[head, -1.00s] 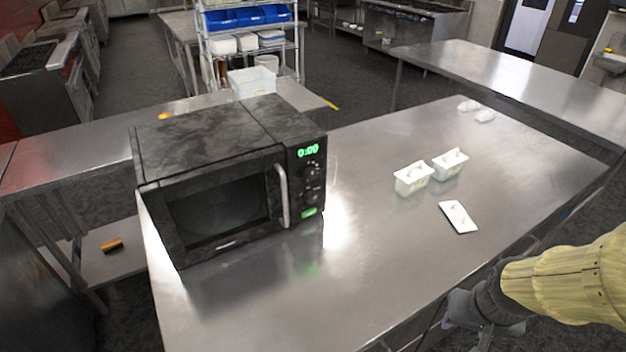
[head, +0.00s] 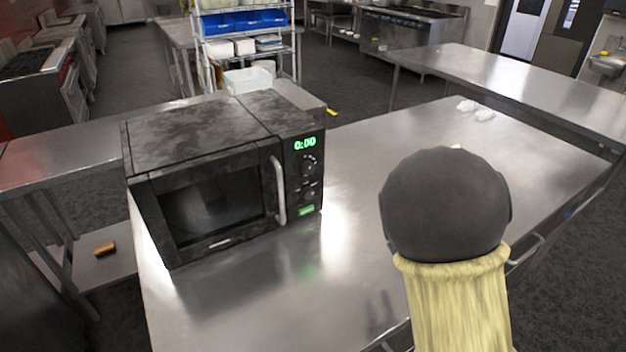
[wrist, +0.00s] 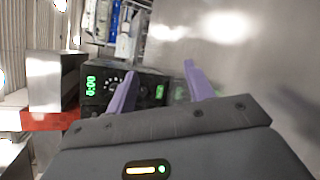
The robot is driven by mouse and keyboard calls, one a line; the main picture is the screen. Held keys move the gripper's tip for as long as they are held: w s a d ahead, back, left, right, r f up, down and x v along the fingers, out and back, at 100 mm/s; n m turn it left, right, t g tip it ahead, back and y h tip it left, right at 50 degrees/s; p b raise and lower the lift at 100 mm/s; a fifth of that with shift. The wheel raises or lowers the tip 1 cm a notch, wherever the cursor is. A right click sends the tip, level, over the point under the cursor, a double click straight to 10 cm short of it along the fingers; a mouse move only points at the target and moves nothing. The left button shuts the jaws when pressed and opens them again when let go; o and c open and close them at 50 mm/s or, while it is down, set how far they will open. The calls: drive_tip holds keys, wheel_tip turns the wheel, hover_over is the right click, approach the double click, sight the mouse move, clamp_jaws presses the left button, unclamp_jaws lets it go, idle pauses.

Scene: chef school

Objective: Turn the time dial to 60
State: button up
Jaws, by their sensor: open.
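The black, worn-looking microwave (head: 205,190) stands on the left of the steel table with its door shut. Its green display reads 0:00. Two round dials sit below it on the right-hand panel: an upper dial (head: 309,165) and a lower dial (head: 309,193). Their labels are too small to read, so I cannot tell which is the time dial. The wrist view shows the panel (wrist: 91,85) turned sideways. My gripper (wrist: 159,69) is open and empty, its purple fingers apart, one overlapping the panel in view. In the head view my arm hides the fingers.
The steel table (head: 345,240) is clear just right of the microwave. Small white items (head: 475,110) lie at its far right. The microwave's door handle (head: 279,190) sticks out beside the panel. A wire shelf (head: 245,45) stands behind.

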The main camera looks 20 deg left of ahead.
drive_tip(key=s+a+r+n+y, duration=0.1)
drive_tip(key=a+n+y, duration=0.2)
drive_tip(key=a+n, duration=0.2)
drive_tip(key=s+a+r+n+g+y+b, duration=0.1)
drive_tip(key=a+n+y, duration=0.3)
drive_tip(key=n, duration=0.4)
drive_tip(key=shift+s+a+r, duration=0.25)
drive_tip(key=shift+s+a, duration=0.5)
drive_tip(key=shift+a, duration=0.1)
drive_tip(key=p, duration=0.4)
approach(309, 170)
drive_tip(key=x, duration=0.8)
drive_tip(key=shift+w+f, duration=0.1)
drive_tip(key=shift+w, duration=0.05)
